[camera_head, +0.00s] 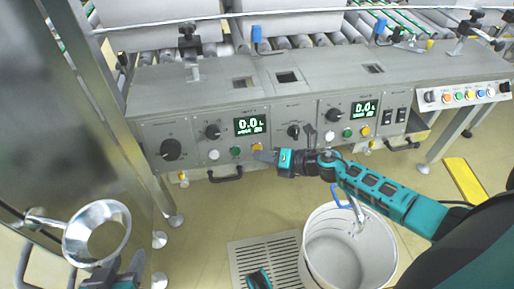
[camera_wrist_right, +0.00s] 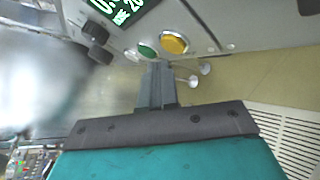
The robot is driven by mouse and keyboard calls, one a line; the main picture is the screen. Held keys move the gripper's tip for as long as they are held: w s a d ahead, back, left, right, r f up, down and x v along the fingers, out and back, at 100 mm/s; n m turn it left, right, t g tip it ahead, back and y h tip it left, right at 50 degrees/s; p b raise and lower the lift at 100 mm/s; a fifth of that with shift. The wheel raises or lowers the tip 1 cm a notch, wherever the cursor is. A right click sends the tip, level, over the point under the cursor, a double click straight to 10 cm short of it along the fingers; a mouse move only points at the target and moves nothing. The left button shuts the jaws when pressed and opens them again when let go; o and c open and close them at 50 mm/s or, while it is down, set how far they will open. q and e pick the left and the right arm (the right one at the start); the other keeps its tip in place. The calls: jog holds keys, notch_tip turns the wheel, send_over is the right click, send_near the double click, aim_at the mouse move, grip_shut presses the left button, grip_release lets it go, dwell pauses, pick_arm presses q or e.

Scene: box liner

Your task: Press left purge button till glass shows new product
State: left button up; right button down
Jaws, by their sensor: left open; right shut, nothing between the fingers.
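My left gripper (camera_head: 118,272) is open, low at the left below a metal ring-shaped funnel (camera_head: 97,232). I cannot make out product in a glass or which button is the purge.
A white bucket (camera_head: 347,245) stands on the floor beside a drain grate (camera_head: 270,262). A black handle (camera_head: 225,175) juts out below the left panel. A steel post (camera_head: 110,120) stands at left.

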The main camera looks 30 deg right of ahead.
jog(key=shift+w, duration=0.1)
dwell(0.4)
jog(key=shift+w+d+f, duration=0.1)
jog(key=shift+w+f, duration=0.05)
jog(key=shift+w, duration=0.15)
jog(key=shift+w+d+f+b, duration=0.1)
jog(key=shift+w+b, duration=0.25)
jog(key=shift+b, duration=0.15)
dwell(0.5)
jog(key=shift+s, duration=0.1)
jog(key=shift+s+a+r+p, duration=0.2)
jog(key=shift+s+r+p, duration=0.1)
jog(key=shift+s+p, duration=0.35)
